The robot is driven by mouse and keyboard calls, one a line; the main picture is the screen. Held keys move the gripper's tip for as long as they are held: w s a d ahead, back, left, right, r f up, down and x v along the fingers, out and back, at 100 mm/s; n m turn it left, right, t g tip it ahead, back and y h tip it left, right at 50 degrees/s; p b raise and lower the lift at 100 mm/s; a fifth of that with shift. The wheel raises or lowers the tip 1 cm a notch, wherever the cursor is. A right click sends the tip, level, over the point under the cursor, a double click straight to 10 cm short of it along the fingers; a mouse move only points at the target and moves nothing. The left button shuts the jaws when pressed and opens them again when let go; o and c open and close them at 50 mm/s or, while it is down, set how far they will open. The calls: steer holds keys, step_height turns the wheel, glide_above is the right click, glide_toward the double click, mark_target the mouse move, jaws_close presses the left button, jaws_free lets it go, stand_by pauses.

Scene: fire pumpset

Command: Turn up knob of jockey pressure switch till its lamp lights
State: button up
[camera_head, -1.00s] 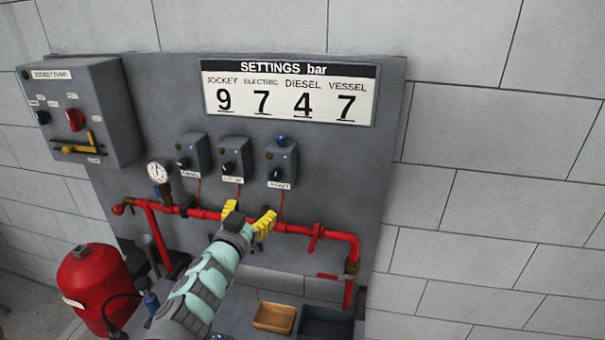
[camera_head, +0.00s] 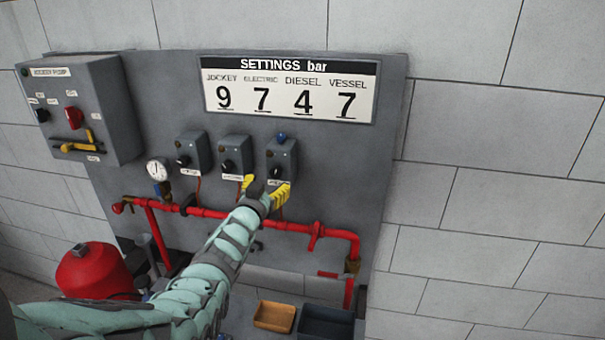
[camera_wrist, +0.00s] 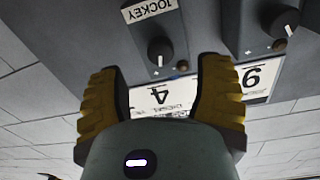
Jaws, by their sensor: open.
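The jockey pressure switch (camera_head: 284,153) is the rightmost of three grey boxes on the panel. In the wrist view its JOCKEY label (camera_wrist: 150,9) is upside down, above the black knob (camera_wrist: 160,50) with a white pointer mark. A small brownish lamp (camera_wrist: 183,66) beside the knob looks dark. My gripper (camera_head: 266,190) is open and empty, just below the switch in the head view. In the wrist view its yellow fingers (camera_wrist: 160,80) stand either side of the knob's line, apart from the knob. The head view partly hides the label behind the fingers.
The middle switch (camera_head: 235,156) sits close beside the jockey switch; its knob (camera_wrist: 283,22) also shows in the wrist view. A red pipe (camera_head: 335,233) runs below. The settings sign (camera_head: 290,92) above reads jockey 9. A tan tray (camera_head: 273,316) lies below.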

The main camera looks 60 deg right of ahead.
mark_target(274, 175)
steer(key=shift+b+x, duration=1.3)
steer(key=shift+x, duration=0.7)
steer(key=shift+b+x, duration=0.8)
steer(key=shift+x, duration=0.2)
steer(key=shift+c, duration=0.3)
steer(key=shift+a, duration=0.1)
jaws_close()
